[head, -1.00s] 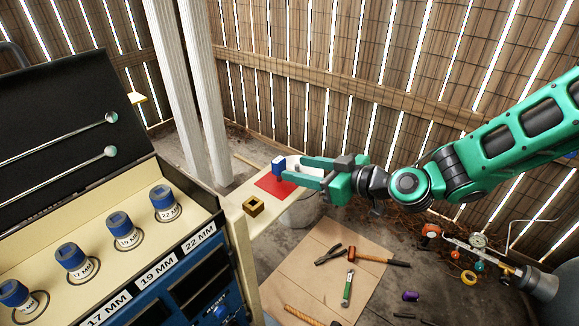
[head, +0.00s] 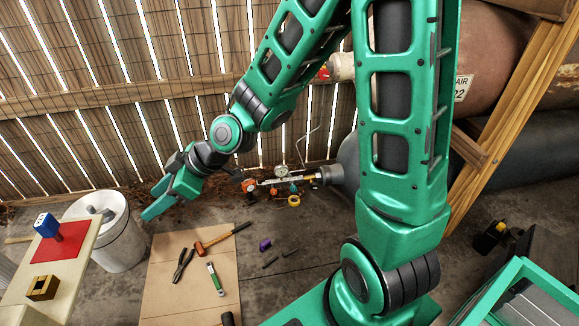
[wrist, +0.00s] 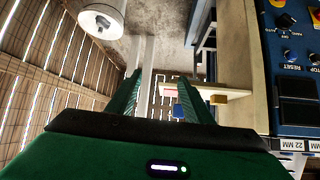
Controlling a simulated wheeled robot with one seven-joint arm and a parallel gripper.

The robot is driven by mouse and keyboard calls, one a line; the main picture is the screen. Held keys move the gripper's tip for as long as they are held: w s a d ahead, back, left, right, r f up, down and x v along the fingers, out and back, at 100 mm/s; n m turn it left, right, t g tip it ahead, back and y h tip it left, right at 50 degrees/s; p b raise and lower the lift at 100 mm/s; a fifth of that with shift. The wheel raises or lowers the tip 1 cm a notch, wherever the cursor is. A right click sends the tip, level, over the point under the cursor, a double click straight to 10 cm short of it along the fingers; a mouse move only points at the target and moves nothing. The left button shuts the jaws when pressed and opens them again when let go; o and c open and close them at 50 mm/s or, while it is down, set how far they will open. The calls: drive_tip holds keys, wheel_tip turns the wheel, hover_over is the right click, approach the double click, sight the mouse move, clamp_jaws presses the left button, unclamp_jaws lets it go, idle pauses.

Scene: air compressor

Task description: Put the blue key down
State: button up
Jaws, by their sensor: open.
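The blue key (head: 46,225) stands upright on the red pad (head: 66,246) at the left of the head view. The pad lies on a cream ledge (head: 84,268). A small blue shape, seemingly the key, shows between the fingers in the wrist view (wrist: 178,111), at a distance. My gripper (head: 160,203) is open and empty, to the right of the key and clear of it. Its two green fingers are spread in the wrist view (wrist: 162,95).
A brass-coloured hollow block (head: 42,288) sits on the ledge near the pad. A white bucket (head: 119,240) stands beside the ledge. Tools, including a hammer (head: 213,241), lie on a board (head: 170,270) on the floor. The blue control panel (wrist: 290,50) is right in the wrist view.

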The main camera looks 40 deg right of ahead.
drive_tip(key=s+d+m+g+h, duration=0.1)
drive_tip(key=s+d+m+h, duration=0.25)
drive_tip(key=d, duration=0.85)
drive_tip(key=s+d+m+h, duration=0.2)
drive_tip(key=d+m+h, duration=0.2)
drive_tip(key=d, duration=0.9)
drive_tip(key=s+d+r+m+g, duration=0.2)
drive_tip(key=s+d+m, duration=0.3)
drive_tip(key=s+d, duration=0.2)
drive_tip(key=s+d+r+m+g+h, duration=0.1)
drive_tip(key=s+d+r+m+g, duration=0.1)
drive_tip(key=s+d+m, duration=0.4)
drive_tip(key=s+r, duration=0.1)
drive_tip(key=s, duration=0.4)
drive_tip(key=shift+s+d+r, duration=0.3)
drive_tip(key=shift+s+d, duration=0.05)
drive_tip(key=shift+w+f, duration=0.3)
drive_tip(key=shift+w, duration=0.5)
drive_tip(key=c, duration=0.4)
